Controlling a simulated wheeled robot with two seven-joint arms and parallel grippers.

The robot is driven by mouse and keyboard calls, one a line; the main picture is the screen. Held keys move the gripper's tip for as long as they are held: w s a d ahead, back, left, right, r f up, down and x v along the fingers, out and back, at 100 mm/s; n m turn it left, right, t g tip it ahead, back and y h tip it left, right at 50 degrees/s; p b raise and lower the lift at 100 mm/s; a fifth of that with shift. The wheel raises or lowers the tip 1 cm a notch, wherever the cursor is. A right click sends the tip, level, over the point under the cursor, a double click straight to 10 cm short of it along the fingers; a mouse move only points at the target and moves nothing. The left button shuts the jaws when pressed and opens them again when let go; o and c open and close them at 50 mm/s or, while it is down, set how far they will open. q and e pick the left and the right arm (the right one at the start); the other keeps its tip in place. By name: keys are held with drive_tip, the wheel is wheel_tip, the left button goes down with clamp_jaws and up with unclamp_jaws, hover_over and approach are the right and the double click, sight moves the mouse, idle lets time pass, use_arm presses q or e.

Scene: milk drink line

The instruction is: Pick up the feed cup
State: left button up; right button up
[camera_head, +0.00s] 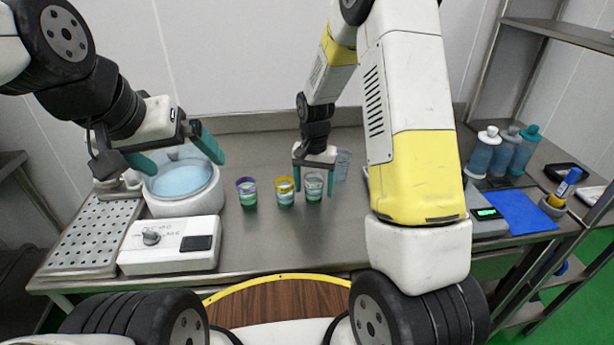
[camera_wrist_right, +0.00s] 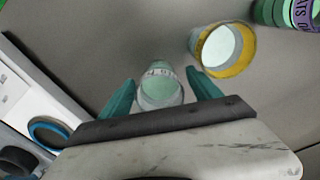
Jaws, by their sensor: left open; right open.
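Several small cups of green liquid stand on the steel table; I cannot tell by name which is the feed cup. A clear cup with a pale label (camera_head: 313,186) stands upright between the fingers of my right gripper (camera_head: 313,192). In the right wrist view this clear cup (camera_wrist_right: 160,90) sits between the two open teal fingers (camera_wrist_right: 160,80), with gaps at its sides. A yellow-banded cup (camera_head: 285,192) and a purple-rimmed cup (camera_head: 247,192) stand to its left. My left gripper (camera_head: 186,166) is open and empty above the white round bath.
The white round bath (camera_head: 185,205) holds blue liquid, with a white control box (camera_head: 170,245) in front and a perforated tray (camera_head: 88,235) at left. Another clear cup (camera_head: 343,165) stands behind right. Bottles (camera_head: 483,152) and a blue mat (camera_head: 522,211) are at right. The table front centre is clear.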

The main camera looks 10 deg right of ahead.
drive_tip(key=shift+f, duration=0.15)
clamp_jaws()
idle(0.4)
